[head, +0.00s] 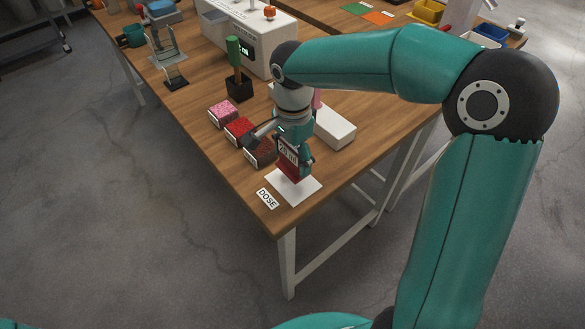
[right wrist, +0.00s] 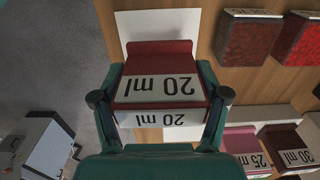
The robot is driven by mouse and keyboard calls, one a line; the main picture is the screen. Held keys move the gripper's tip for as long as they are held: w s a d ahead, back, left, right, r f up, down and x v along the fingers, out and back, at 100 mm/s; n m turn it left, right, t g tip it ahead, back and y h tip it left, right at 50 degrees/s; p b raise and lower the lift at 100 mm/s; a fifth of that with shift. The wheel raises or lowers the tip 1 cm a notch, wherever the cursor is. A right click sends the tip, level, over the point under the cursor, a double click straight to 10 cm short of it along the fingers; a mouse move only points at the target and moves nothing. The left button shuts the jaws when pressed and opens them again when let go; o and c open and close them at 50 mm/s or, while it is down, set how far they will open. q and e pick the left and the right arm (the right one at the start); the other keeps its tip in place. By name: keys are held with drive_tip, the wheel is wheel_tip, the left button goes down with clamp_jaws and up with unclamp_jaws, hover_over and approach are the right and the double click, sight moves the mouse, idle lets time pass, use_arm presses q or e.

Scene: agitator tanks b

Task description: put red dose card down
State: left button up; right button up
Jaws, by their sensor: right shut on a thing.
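The red dose card (head: 289,172), marked 20 ml, is held by my right gripper (head: 294,158) over the white sheet (head: 308,187) beside the DOSE label. I cannot tell whether its lower edge touches the sheet. In the right wrist view the red card (right wrist: 158,66) sits between the two fingers of the right gripper (right wrist: 160,97), which is shut on it. The white sheet (right wrist: 150,20) shows behind the card in that view. My left gripper is not in view.
Pink, red and brown-red filled boxes (head: 239,130) stand left of the gripper. A white holder (head: 338,134) is behind it; other cards, marked 25 ml (right wrist: 245,150) and 30 ml (right wrist: 290,150), show in the wrist view. The table's front corner (head: 280,232) is close.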

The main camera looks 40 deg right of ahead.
sight(293, 168)
drive_tip(key=shift+f, duration=2.15)
drive_tip(key=o, duration=1.7)
drive_tip(key=shift+f, duration=0.1)
drive_tip(key=shift+r, duration=0.3)
wheel_tip(293, 168, up, 12)
drive_tip(key=shift+f+p, duration=0.15)
drive_tip(key=shift+p, duration=0.2)
